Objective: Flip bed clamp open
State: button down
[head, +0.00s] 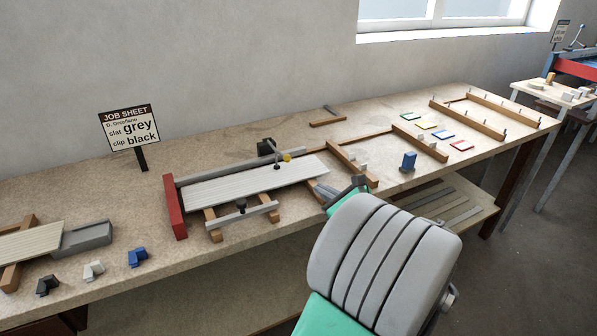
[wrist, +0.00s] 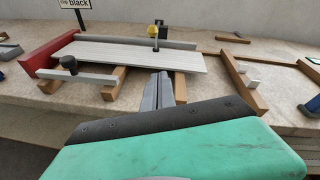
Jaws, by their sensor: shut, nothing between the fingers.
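The bed clamp (head: 281,158) stands at the back rail of the slat bed, with a yellow knob, a thin lever and a dark pad above the slat. A pale grey slat (head: 250,182) lies on the bed against a red end stop (head: 174,207). My gripper (head: 350,190) is shut and empty, in front of the bed's right end and apart from the clamp. In the wrist view my gripper (wrist: 161,78) points toward the slat's front edge. My arm hides part of the bench front.
A black knob (head: 241,205) sits on the bed's front rail. Dark, white and blue clips (head: 138,256) lie at the front left. A job sheet (head: 130,128) stands behind.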

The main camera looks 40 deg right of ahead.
jog(key=x, duration=0.9)
jog(key=shift+w+a+f, duration=0.1)
jog(key=shift+a, duration=0.05)
jog(key=w+r, duration=0.3)
jog(key=shift+a+r, duration=0.1)
jog(key=shift+a, duration=0.05)
jog(key=shift+r+p, duration=0.1)
jog(key=shift+p, duration=0.25)
